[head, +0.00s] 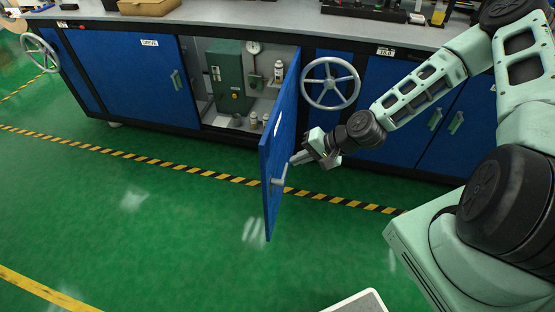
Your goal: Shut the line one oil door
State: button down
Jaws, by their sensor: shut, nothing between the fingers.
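The blue oil door (279,155) stands wide open, swung out from the cabinet front toward me, seen nearly edge-on. My gripper (298,160) is shut and empty, on the right side of the door close to the handle. I cannot tell whether the fingertips touch the door or handle. The writing on the door's label is not readable.
A closed blue door (130,75) is left of the opening. A handwheel (330,84) sticks out right of the opening, close to my arm, and another handwheel (40,52) is at the far left. The green floor (150,200) in front is clear, with striped tape.

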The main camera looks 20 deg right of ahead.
jog(key=w+a, duration=0.1)
jog(key=w+a+f, duration=0.1)
jog(key=a+f, duration=0.1)
jog(key=a, duration=0.1)
jog(key=shift+w+a+p, duration=0.1)
jog(key=shift+w+p, duration=0.2)
jog(key=shift+w, duration=0.1)
jog(key=shift+w+a, duration=0.35)
jog(key=shift+a, duration=0.1)
